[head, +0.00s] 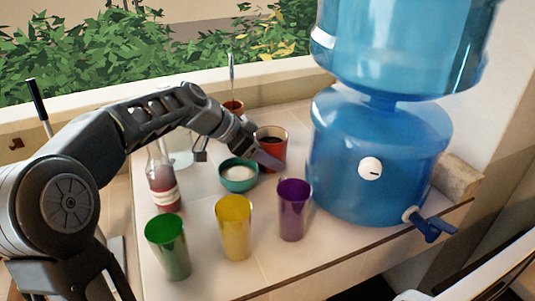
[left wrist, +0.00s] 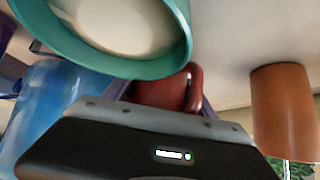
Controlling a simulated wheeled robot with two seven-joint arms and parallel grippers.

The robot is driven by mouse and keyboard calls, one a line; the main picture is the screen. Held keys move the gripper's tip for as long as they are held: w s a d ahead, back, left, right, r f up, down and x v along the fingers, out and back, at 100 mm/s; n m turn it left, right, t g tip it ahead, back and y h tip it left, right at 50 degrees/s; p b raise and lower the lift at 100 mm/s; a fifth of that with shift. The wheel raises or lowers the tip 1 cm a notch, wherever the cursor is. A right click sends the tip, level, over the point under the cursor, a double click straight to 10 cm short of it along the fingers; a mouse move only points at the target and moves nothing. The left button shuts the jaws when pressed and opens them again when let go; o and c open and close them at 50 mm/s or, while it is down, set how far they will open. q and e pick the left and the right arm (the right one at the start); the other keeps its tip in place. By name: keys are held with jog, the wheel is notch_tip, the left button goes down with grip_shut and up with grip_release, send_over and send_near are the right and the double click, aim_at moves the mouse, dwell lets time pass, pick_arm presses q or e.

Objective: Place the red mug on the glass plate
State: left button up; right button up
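The red mug (head: 272,143) stands upright on the tiled ledge with dark contents, just left of the blue water dispenser. My left gripper (head: 266,159) is low at its near side, with one finger showing in front of it. In the left wrist view the red mug (left wrist: 163,91) shows between the two spread fingers, partly hidden by the gripper body and the bowl. I cannot tell whether the fingers touch it. I cannot make out a glass plate; a clear glass object (head: 181,158) is partly hidden behind my arm. My right gripper is not in view.
A teal bowl (head: 238,180) of white contents sits close beside the gripper. Purple (head: 292,213), yellow (head: 234,232) and green (head: 168,249) cups stand in front. A bottle (head: 162,182) is left, a terracotta cup (head: 233,106) behind. The water dispenser (head: 375,150) blocks the right.

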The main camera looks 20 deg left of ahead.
pick_arm(q)
jog(key=o, duration=0.5)
jog(key=shift+c, duration=0.2)
jog(key=shift+p, duration=0.55)
jog(key=shift+s+a+r+b, duration=0.2)
jog(key=shift+s+a+b, duration=0.05)
jog(key=shift+b, duration=0.05)
jog(key=b+v, duration=0.1)
jog(key=v, duration=0.6)
jog(key=shift+s+f, duration=0.15)
